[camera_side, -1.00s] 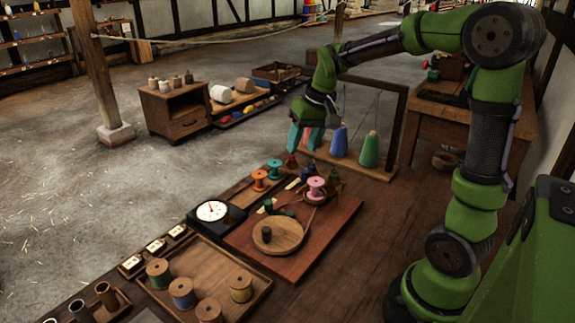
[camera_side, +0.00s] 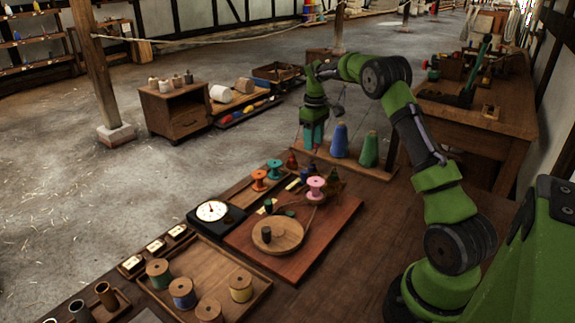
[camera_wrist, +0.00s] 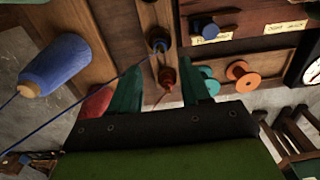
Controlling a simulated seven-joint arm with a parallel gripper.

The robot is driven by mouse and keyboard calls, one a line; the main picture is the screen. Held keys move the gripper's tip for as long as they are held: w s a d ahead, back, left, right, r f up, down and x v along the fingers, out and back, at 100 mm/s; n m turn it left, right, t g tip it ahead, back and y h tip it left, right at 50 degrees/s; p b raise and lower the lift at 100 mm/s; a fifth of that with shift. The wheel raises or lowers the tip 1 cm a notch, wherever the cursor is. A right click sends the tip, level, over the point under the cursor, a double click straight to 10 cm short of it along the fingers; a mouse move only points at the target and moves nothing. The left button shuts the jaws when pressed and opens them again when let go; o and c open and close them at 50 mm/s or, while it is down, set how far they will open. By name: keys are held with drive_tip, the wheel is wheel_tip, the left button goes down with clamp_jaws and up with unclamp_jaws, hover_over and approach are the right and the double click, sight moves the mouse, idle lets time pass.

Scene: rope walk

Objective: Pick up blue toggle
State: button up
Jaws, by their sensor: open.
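My gripper (camera_side: 314,133) is open, its teal fingers pointing down over the back of the bench beside the blue cone of thread. In the wrist view, the fingers of my gripper (camera_wrist: 160,90) are apart with nothing held between them. A small dark-blue piece (camera_wrist: 160,44) stands on a wooden strip just beyond the fingertips, with a blue thread running to it. A red piece (camera_wrist: 167,76) is nearer, between the fingertips. Another dark-blue piece (camera_wrist: 204,27) lies in a labelled tray. I cannot tell for sure which one is the blue toggle.
A blue thread cone (camera_side: 339,141) and a green cone (camera_side: 368,151) stand close right of my gripper. Orange (camera_side: 259,180) and teal (camera_side: 274,169) spools, a pink spool (camera_side: 316,187) and a dial (camera_side: 211,211) are nearer the front. Threads stretch near the fingers.

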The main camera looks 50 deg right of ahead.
sight(312, 163)
wheel_tip(312, 163, down, 8)
drive_tip(key=shift+f, duration=0.15)
idle(0.3)
drive_tip(key=c, duration=0.7)
drive_tip(key=shift+r, duration=4.05)
drive_tip(key=shift+c, duration=0.2)
